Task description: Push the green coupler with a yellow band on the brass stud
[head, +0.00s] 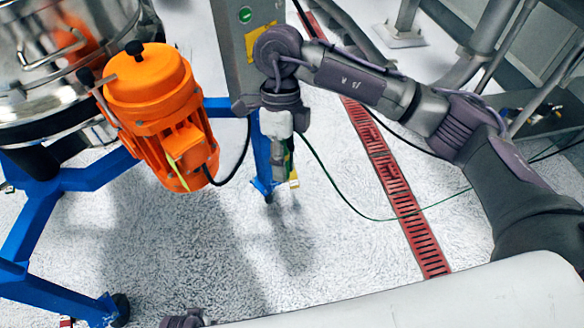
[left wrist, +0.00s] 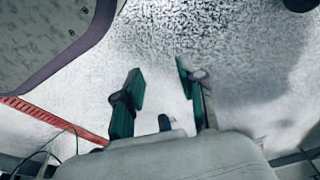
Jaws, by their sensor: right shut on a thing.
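My right gripper (head: 280,158) points down in front of the grey post and is shut on the green coupler (head: 289,163). The coupler is mostly hidden by the fingers; a small yellow patch, seemingly its band (head: 293,183), shows just below them. A thin green cable (head: 345,206) trails near the gripper and curves off to the right. I cannot make out the brass stud in either view. My left gripper shows in the left wrist view (left wrist: 161,82), with its two teal-padded fingers apart and nothing between them.
An orange motor (head: 150,95) sits beside the steel sifter drum (head: 40,110) on a blue frame (head: 85,175). The grey post (head: 233,60) stands behind my right gripper. A red floor grating (head: 400,205) runs to its right.

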